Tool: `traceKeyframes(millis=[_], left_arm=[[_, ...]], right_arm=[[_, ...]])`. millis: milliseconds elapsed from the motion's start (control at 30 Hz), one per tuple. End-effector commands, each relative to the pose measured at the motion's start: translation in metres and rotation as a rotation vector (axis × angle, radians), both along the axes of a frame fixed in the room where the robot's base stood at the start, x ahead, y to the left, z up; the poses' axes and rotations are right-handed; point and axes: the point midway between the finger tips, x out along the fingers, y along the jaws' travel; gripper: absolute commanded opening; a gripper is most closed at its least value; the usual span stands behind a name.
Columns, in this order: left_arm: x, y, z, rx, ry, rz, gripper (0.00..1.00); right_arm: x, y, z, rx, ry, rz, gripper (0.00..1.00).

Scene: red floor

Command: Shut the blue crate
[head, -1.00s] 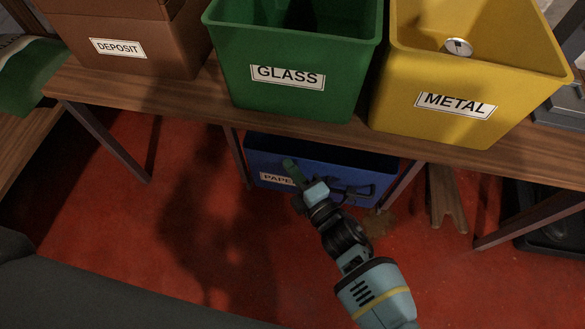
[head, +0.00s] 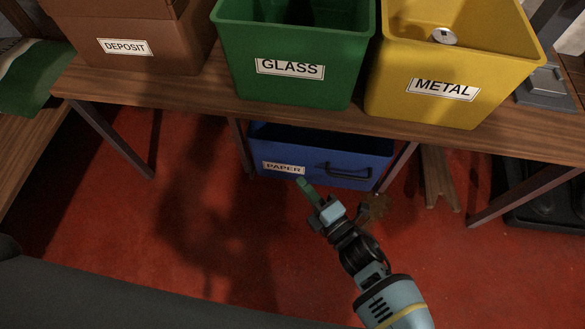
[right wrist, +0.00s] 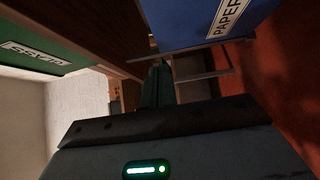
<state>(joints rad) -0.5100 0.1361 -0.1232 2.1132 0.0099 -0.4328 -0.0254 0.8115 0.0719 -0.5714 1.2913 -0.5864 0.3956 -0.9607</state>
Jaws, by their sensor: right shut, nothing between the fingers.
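The blue crate (head: 324,152), labelled PAPER, is under the wooden table. Its front face, a dark handle and a narrow strip of its open top show below the table edge. It also shows at the top right of the right wrist view (right wrist: 188,22), with the handle below it. My right gripper (head: 308,190), with green fingers, is in front of the crate, just below the label in the head view. The fingers (right wrist: 158,85) are shut and empty and look apart from the crate. My left gripper is not in view.
On the table (head: 190,96) stand a brown DEPOSIT box (head: 150,62), a green GLASS bin (head: 295,85) and a yellow METAL bin (head: 440,105) with a can. Table legs stand on both sides of the crate. The red floor (head: 200,230) in front is clear.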

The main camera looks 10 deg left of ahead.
Motion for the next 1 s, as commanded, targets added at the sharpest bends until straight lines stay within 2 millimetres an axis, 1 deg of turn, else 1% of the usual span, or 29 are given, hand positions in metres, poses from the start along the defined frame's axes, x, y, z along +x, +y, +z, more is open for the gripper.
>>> traceKeyframes(millis=[33, 100, 200, 333, 833, 933, 967, 1000], left_arm=[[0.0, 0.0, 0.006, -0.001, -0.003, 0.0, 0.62], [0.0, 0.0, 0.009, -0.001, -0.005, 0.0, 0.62], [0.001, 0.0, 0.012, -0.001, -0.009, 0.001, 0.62], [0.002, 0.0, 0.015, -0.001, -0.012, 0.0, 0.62], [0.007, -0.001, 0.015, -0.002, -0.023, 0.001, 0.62], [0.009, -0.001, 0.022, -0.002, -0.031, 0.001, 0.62], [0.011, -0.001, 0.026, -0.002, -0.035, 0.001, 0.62], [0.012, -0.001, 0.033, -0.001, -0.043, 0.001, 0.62]], right_arm=[[-0.008, -0.007, 0.001, -0.001, 0.001, -0.001, 0.0], [-0.017, -0.015, 0.001, -0.001, 0.001, 0.001, 0.0], [-0.025, -0.024, 0.0, 0.0, 0.001, 0.0, 0.0], [-0.032, -0.031, 0.0, 0.001, 0.001, 0.001, 0.0], [-0.035, -0.033, -0.001, 0.001, 0.001, 0.002, 0.0], [-0.034, -0.033, 0.008, 0.001, -0.006, 0.002, 0.0], [-0.033, -0.033, 0.014, 0.001, -0.009, 0.002, 0.0], [-0.032, -0.033, 0.024, 0.001, -0.016, 0.002, 0.0]])
